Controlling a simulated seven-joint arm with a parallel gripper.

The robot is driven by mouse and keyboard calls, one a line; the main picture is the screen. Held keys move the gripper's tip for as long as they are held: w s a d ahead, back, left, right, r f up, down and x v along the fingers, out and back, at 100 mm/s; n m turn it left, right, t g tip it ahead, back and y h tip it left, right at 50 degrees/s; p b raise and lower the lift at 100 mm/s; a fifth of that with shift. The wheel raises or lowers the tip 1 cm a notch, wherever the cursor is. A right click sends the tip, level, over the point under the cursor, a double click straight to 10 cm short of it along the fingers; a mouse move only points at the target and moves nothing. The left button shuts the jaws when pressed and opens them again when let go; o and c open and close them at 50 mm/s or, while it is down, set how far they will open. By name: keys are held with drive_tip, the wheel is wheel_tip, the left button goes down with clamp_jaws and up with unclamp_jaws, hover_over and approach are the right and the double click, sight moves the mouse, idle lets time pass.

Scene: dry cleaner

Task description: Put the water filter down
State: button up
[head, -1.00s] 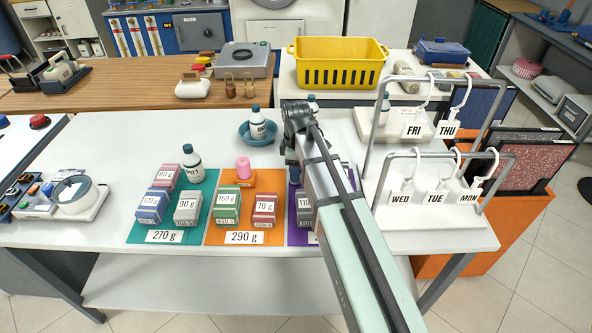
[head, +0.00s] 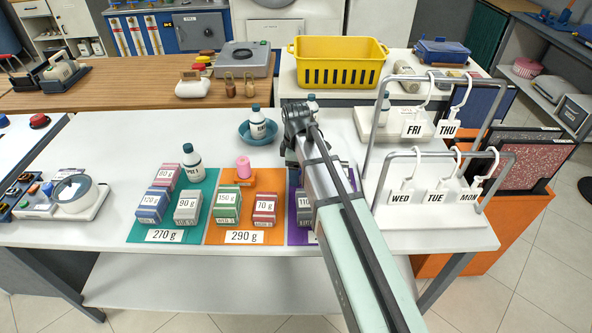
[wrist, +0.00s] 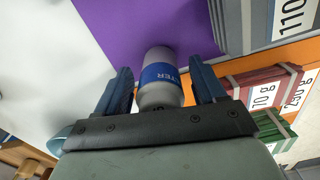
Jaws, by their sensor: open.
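The water filter (wrist: 158,80) is a grey cylinder with a blue band lettered "TER" in the wrist view. It stands over the purple mat (wrist: 175,27), between the two blue fingers of my gripper (wrist: 160,88). The fingers are open, with a gap on each side of it. In the head view my arm covers most of the purple mat (head: 294,237) and hides the filter and the fingertips. Whether the filter's base rests fully on the mat cannot be seen.
A grey box labelled 110 (wrist: 262,22) stands close beside the filter on the purple mat. The orange mat (head: 247,216) and teal mat (head: 172,220) hold labelled boxes. A hanger rack (head: 440,190) stands right of my arm. A blue bowl (head: 248,139) with a bottle is behind.

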wheel_tip(320, 180, up, 12)
drive_tip(key=shift+r, duration=0.1)
idle(0.6)
idle(0.4)
